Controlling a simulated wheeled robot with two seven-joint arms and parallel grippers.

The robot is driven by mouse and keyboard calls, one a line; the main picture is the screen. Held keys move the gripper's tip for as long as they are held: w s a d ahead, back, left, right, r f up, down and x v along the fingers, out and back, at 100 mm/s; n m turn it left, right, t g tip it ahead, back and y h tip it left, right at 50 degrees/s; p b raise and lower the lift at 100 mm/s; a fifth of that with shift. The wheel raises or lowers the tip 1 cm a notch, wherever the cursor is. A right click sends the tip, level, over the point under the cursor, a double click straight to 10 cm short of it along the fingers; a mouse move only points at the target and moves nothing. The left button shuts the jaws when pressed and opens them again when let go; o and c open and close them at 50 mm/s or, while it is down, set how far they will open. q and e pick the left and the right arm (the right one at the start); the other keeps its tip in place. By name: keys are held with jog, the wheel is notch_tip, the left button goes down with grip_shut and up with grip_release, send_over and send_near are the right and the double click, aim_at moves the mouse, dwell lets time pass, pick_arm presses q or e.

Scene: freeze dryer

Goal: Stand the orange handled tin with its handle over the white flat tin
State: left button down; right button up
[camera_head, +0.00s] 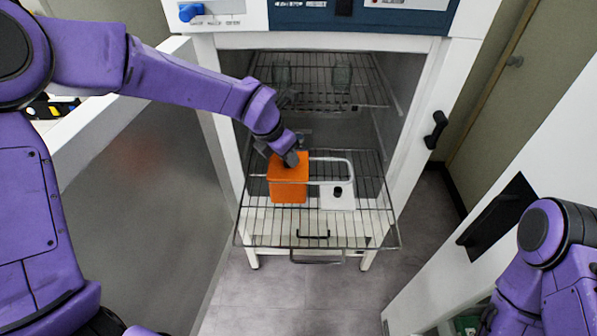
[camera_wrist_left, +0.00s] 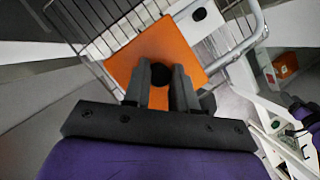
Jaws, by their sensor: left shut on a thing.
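The orange tin (camera_head: 289,184) stands upright on the pulled-out wire shelf. A pale loop handle (camera_head: 349,162) reaches right from it, above the white flat tin (camera_head: 337,197), which has a black knob. My left gripper (camera_head: 291,158) is at the top of the orange tin. In the left wrist view, its fingers (camera_wrist_left: 162,88) are shut on the black knob (camera_wrist_left: 160,73) on the orange top (camera_wrist_left: 168,45). The white tin (camera_wrist_left: 190,18) shows beyond, partly cut off. My right arm is at the lower right of the head view; its gripper does not show.
The wire shelf (camera_head: 270,226) sticks out of the open freeze dryer, with bare wires in front of the tins. An upper rack (camera_head: 315,100) holds glass vessels. The open door (camera_head: 150,190) stands at left, a white cabinet (camera_head: 490,240) at right.

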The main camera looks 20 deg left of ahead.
pick_arm(q)
jog(key=x, duration=0.2)
jog(key=b+x, duration=0.1)
jog(key=shift+w+d+f, duration=0.15)
jog(key=shift+w+d, duration=0.15)
jog(key=shift+w, duration=0.1)
jog(key=shift+w+d+f, duration=0.15)
jog(key=shift+w+f, duration=0.35)
jog(key=f, duration=0.1)
jog(key=f+b, duration=0.2)
jog(key=shift+w+f, duration=0.15)
jog(key=shift+w, duration=0.15)
jog(key=shift+d+f, duration=0.1)
jog(key=shift+f, duration=0.1)
pick_arm(e)
notch_tip(320, 180, down, 4)
jog(key=shift+s+d+f, duration=0.1)
jog(key=shift+s+f, duration=0.05)
jog(key=shift+f, duration=0.1)
pick_arm(q)
jog(key=shift+f+b, duration=0.1)
jog(key=shift+b, duration=0.3)
jog(key=c, duration=0.9)
grip_release()
pick_arm(e)
jog(key=shift+f, duration=0.15)
